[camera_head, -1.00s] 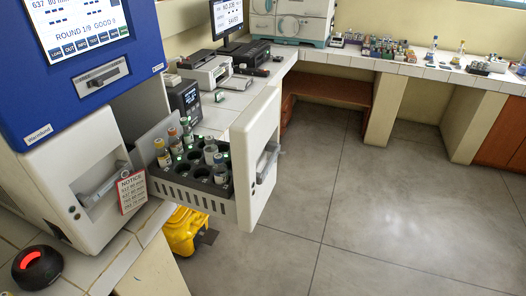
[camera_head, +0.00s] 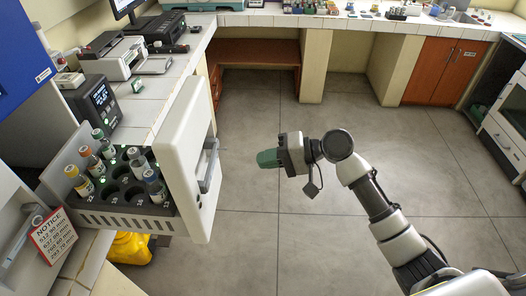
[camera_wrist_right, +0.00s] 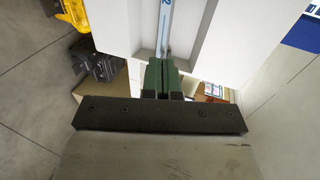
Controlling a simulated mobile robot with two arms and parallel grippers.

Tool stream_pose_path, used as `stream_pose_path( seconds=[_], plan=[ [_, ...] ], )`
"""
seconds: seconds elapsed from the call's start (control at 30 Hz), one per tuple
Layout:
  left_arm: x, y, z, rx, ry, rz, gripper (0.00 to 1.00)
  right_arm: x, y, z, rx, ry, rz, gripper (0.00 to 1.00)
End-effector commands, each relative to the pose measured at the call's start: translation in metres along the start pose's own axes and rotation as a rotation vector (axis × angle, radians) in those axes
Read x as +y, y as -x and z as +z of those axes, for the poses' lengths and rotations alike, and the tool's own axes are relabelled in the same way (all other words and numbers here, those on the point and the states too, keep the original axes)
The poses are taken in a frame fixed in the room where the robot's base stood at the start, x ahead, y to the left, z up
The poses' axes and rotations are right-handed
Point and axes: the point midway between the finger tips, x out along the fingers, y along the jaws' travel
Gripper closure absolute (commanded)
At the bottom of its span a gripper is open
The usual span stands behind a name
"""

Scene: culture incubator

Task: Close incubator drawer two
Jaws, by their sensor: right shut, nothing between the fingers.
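The incubator drawer (camera_head: 186,140) stands pulled out, its white front panel facing right with a grey handle (camera_head: 209,166) on it. Its dark rack (camera_head: 125,215) holds several capped tubes. My right gripper (camera_head: 262,158) is to the right of the drawer front at about handle height, apart from it, with green fingers pointing left toward the panel. The right wrist view shows the green fingers (camera_wrist_right: 161,75) together and empty, facing the white panel and the handle (camera_wrist_right: 165,30). My left gripper is not in view.
A closed drawer with a notice card (camera_head: 54,239) is at the lower left. A yellow object (camera_head: 130,247) sits on the floor under the open drawer. The counter (camera_head: 165,90) with instruments runs behind it. The grey floor (camera_head: 330,230) to the right is open.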

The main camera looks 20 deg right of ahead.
Motion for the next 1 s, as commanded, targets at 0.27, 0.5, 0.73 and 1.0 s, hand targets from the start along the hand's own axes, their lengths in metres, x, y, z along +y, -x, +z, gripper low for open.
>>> stream_pose_path(
  seconds=[0.27,0.5,0.73,1.0],
  plan=[
    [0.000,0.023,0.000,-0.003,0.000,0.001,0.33,-0.004,-0.061,0.000,-0.001,-0.003,-0.002,1.00],
    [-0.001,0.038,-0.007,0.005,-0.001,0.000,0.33,-0.012,-0.094,-0.001,0.001,-0.001,0.001,1.00],
    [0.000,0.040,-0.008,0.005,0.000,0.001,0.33,-0.012,-0.103,-0.001,0.002,0.000,0.002,1.00],
    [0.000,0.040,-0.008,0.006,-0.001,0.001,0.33,-0.011,-0.103,-0.001,0.002,0.001,0.001,1.00]
  ],
)
